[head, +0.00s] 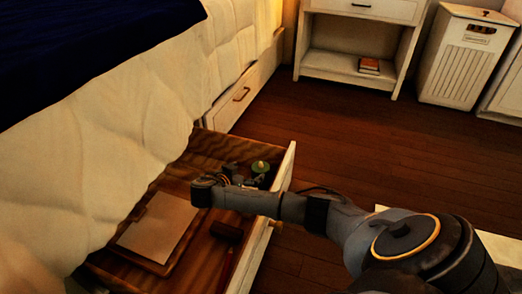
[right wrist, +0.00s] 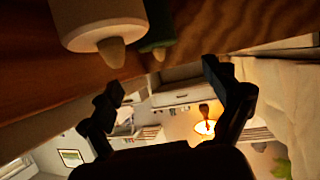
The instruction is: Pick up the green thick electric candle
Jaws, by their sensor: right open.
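The green candle (head: 260,168), with a pale tip, stands in the far corner of the open drawer (head: 286,172) in the head view. In the right wrist view, part of the green candle (right wrist: 156,30) shows at the top edge, beside a thicker cream candle (right wrist: 100,22). My right gripper (head: 238,173) is over the drawer, just left of the green candle. In the right wrist view its two fingers (right wrist: 170,92) are spread, with nothing between them. My left gripper is not in view.
A pale notepad (head: 158,232) and a dark brown object (head: 226,231) lie in the drawer. The bed (head: 120,120) borders it on the left. A nightstand (head: 357,68) with a book (head: 369,66) and a white bin (head: 463,60) stand behind. The wooden floor between is clear.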

